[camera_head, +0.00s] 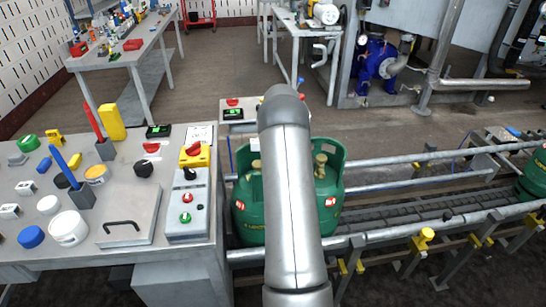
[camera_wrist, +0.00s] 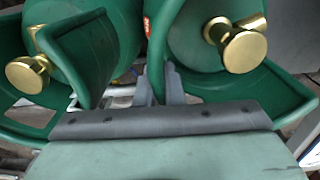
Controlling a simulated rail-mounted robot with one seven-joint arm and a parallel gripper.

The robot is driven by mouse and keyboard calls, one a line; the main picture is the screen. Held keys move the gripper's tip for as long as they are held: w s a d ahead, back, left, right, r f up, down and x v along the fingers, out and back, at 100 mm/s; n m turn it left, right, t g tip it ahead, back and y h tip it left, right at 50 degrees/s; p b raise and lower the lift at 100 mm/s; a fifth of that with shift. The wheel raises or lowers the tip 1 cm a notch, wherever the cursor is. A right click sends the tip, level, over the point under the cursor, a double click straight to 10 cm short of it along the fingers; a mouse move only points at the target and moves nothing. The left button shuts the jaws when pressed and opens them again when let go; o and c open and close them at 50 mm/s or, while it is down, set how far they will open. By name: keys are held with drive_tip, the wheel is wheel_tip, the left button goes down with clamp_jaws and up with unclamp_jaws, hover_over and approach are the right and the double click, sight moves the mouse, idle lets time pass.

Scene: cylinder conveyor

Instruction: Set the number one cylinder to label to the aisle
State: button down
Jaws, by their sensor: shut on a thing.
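Two green cylinders with brass valves and collars stand side by side at the near end of the conveyor, the left one (camera_head: 247,207) and the right one (camera_head: 327,185), partly hidden by my arm. In the wrist view the left cylinder (camera_wrist: 112,35) and right cylinder (camera_wrist: 190,50) are close together. My gripper (camera_wrist: 172,82) is between them, its fingers shut at the collar edge of the right cylinder. In the head view my arm hides the gripper. A third green cylinder (camera_head: 536,178) shows at the right edge. No number can be read.
The conveyor (camera_head: 420,205) runs right between grey rails (camera_head: 400,232), with its middle clear. A cluttered workbench (camera_head: 120,262) with a control box (camera_head: 188,205) stands at left. Open floor (camera_head: 215,80) lies behind, with a blue pump (camera_head: 376,65) further back.

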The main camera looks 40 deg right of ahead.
drive_tip(key=c, duration=1.5)
unclamp_jaws()
drive_tip(key=shift+c, duration=0.2)
wheel_tip(320, 180, up, 18)
drive_tip(key=shift+f, duration=0.25)
